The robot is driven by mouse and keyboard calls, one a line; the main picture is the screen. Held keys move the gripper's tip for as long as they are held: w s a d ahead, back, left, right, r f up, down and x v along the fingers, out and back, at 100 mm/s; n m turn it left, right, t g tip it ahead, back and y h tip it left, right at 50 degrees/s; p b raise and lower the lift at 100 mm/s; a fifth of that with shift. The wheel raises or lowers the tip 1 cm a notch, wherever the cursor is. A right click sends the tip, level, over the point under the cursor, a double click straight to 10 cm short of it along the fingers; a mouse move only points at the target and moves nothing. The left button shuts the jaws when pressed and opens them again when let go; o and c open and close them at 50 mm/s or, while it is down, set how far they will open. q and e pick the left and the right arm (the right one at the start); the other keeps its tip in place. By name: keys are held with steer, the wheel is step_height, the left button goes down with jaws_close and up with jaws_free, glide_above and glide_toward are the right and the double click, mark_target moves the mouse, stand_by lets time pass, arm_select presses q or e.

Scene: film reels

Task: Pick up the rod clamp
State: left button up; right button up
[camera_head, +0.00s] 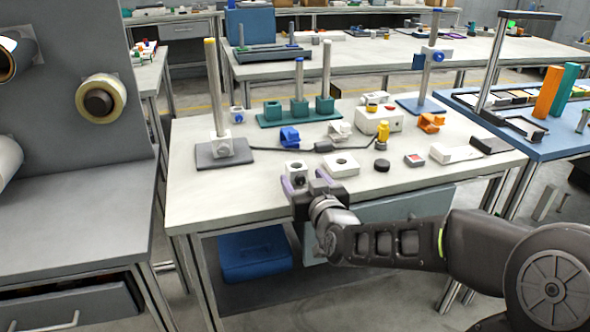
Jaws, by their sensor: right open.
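A small grey-white block with a hole and dark knob, which looks like the rod clamp (296,167), sits near the table's front edge. My right gripper (304,179) is open at this block, its purple-tipped fingers pointing toward it from the front. The gripper hides the block's lower part, and I cannot tell whether the fingers touch it. Other clamp-like pieces stand farther back: a blue one (290,137), a white one (339,131) and an orange one (431,122). My left gripper is out of view.
Beside the block is a white block with a round hole (341,165). A rod stand (222,150) is to the left, and a green base with rods (298,113) is behind. A black round knob (381,165) lies to the right. The table's front left (220,195) is clear.

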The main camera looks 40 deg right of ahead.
mark_target(295, 168)
steer(key=shift+x, duration=1.35)
steer(key=shift+f+b+x, duration=0.1)
steer(key=shift+b+x, duration=0.15)
steer(key=shift+x, duration=1.05)
steer(key=shift+f+b+x, duration=0.15)
steer(key=shift+b+x, duration=0.1)
steer(key=shift+x, duration=1.05)
jaws_close()
